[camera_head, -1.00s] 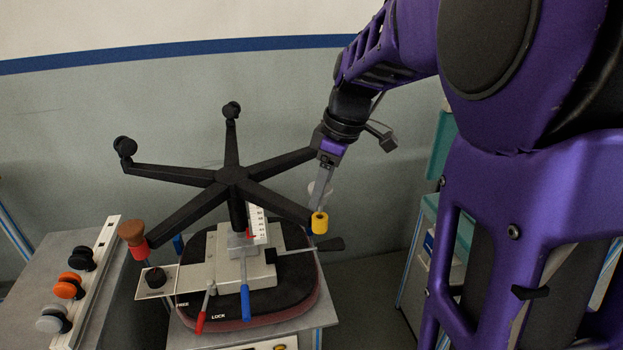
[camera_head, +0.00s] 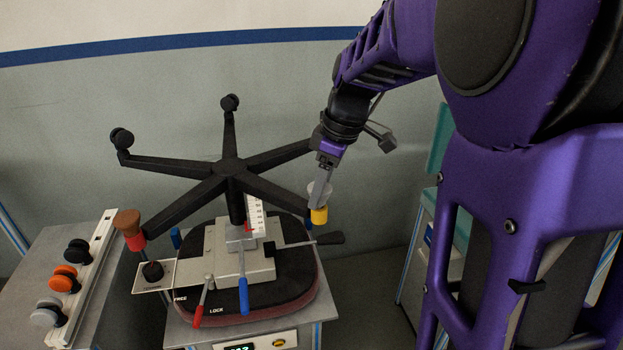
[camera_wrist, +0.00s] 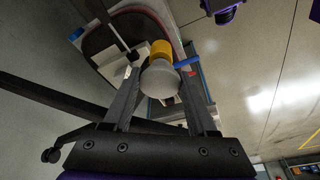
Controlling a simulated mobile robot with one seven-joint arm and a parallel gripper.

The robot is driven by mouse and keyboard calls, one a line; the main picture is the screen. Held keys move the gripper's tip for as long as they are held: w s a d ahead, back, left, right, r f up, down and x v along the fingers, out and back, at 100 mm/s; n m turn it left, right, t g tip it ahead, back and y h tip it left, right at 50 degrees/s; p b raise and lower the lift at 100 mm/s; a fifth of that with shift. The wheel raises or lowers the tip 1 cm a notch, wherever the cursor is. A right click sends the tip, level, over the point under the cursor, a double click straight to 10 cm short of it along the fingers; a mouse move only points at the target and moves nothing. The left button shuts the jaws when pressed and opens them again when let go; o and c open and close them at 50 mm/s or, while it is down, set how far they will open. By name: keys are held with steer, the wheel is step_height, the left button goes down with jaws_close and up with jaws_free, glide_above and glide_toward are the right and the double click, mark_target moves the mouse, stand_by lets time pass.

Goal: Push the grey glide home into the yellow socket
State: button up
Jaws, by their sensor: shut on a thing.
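The grey glide (camera_head: 319,192) is a pale, flared piece directly above the yellow socket (camera_head: 319,215) at the end of the chair base's right front leg. In the head view their edges meet; I cannot tell how deep the glide sits. My gripper (camera_head: 324,180) comes down from above and is shut on the glide. In the wrist view the round glide face (camera_wrist: 160,80) lies between the two fingers, with the yellow socket (camera_wrist: 161,49) right behind it. The glide's stem is hidden.
The black five-legged base (camera_head: 231,172) stands on a clamp fixture (camera_head: 242,262) with red and blue levers. A brown piece on a red socket (camera_head: 130,229) is at the left leg. A rack (camera_head: 85,268) of black, orange and grey casters stands at left.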

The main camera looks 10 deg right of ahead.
steer(key=shift+f+b, duration=0.3)
steer(key=shift+f, duration=0.2)
steer(key=o, duration=1.3)
steer(key=shift+o, duration=0.2)
steer(key=shift+r, duration=0.15)
steer(key=p+v, duration=0.3)
steer(key=v, duration=1.4)
steer(key=shift+r, duration=0.1)
